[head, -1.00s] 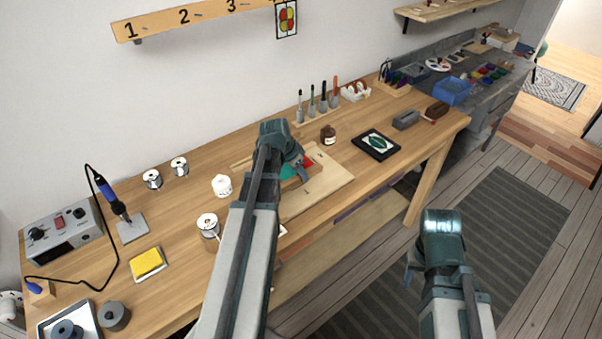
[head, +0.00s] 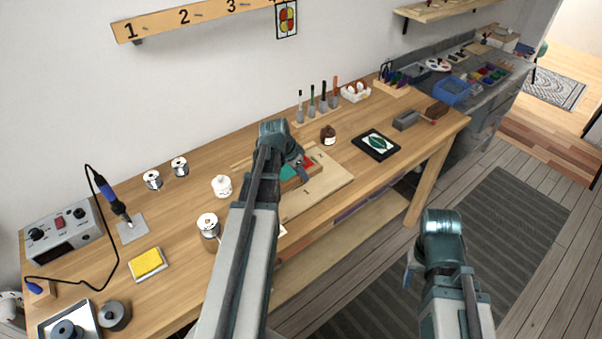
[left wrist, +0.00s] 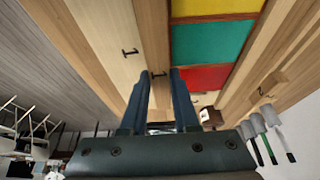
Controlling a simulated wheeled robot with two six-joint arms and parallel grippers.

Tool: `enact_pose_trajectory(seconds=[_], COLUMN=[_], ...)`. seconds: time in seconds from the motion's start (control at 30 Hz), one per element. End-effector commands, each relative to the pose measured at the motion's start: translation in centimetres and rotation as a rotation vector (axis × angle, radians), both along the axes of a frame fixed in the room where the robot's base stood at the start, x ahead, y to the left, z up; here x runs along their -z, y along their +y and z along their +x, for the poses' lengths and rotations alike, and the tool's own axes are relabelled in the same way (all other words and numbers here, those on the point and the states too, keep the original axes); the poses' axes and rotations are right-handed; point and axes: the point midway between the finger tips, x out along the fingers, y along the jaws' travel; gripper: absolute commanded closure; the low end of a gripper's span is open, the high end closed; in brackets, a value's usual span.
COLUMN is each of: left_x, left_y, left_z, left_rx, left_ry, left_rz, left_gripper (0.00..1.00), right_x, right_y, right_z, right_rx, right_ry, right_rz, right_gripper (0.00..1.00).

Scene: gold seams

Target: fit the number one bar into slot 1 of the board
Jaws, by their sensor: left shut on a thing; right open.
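My left gripper (head: 303,174) is over the pale wooden board (head: 330,182) on the workbench. The bar lies along the coloured panels, beside the board's pale edge strip (left wrist: 105,40), which also bears a 1. I cannot tell whether the bar is seated in slot 1 or just above it. The arm and gripper largely hide the bar in the head view. My right gripper (head: 411,275) is open and empty, off the bench front.
Red (left wrist: 202,77), teal (left wrist: 212,42) and yellow panels sit in the board. A soldering station (head: 62,235) is at the left.

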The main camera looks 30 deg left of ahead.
Motion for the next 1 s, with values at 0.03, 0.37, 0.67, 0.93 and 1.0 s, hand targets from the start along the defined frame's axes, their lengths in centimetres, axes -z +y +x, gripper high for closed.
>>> enact_pose_trajectory(seconds=[0.03,0.37,0.67,0.93,1.0], left_x=[0.1,0.8,1.2,1.2,1.2], left_y=[0.0,0.0,0.0,0.0,0.0], left_z=[0.0,0.0,0.0,0.0,0.0], left_rx=[0.000,0.000,0.000,0.000,0.000], left_ry=[0.000,0.000,0.000,0.000,0.000], left_rz=[0.000,0.000,0.000,0.000,0.000], left_gripper=[1.00,1.00,1.00,1.00,1.00], right_x=[0.0,0.8,1.2,1.2,1.2], right_y=[0.0,0.0,0.0,0.0,0.0], right_z=[0.0,0.0,0.0,0.0,0.0], right_rx=[0.000,0.000,0.000,0.000,0.000], right_ry=[0.000,0.000,0.000,0.000,0.000], right_rz=[0.000,0.000,0.000,0.000,0.000], right_gripper=[0.50,0.50,0.50,0.50,0.50])
